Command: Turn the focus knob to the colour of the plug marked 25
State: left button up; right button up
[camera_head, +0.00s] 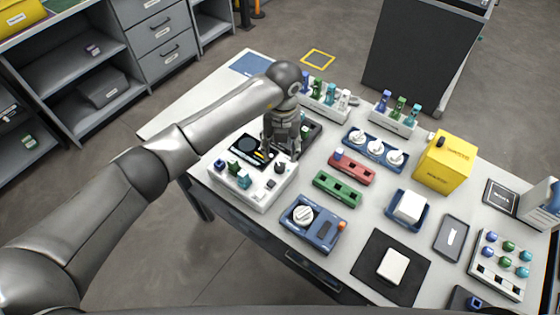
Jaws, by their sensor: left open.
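My left gripper (282,150) points down over the right side of a white device (238,191) with a black screen (246,149). It is open. A dark round knob (281,167) sits on the device just beneath the fingers; I cannot tell whether they touch it. Blue, green and teal plugs stand in racks at the back (324,103) and (391,124), on the white device's front (232,168), and in a white panel at the right (479,265). Plug markings are too small to read, so I cannot tell which is 25. My right gripper is out of view.
A blue unit (322,236) with a white dial stands in front. Red (352,168) and green (337,188) blocks, a blue tray with white knobs (357,138) and a yellow box (442,162) fill the table's middle and right. The table's far left is mostly clear.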

aim_at(280, 166)
pick_arm(q)
notch_tip(280, 166, down, 6)
jog(key=shift+r+p, duration=0.1)
jog(key=shift+p, duration=0.45)
jog(key=shift+a+f, duration=0.1)
jog(key=shift+f, duration=0.6)
jog(key=c, duration=1)
jog(key=shift+c, duration=0.2)
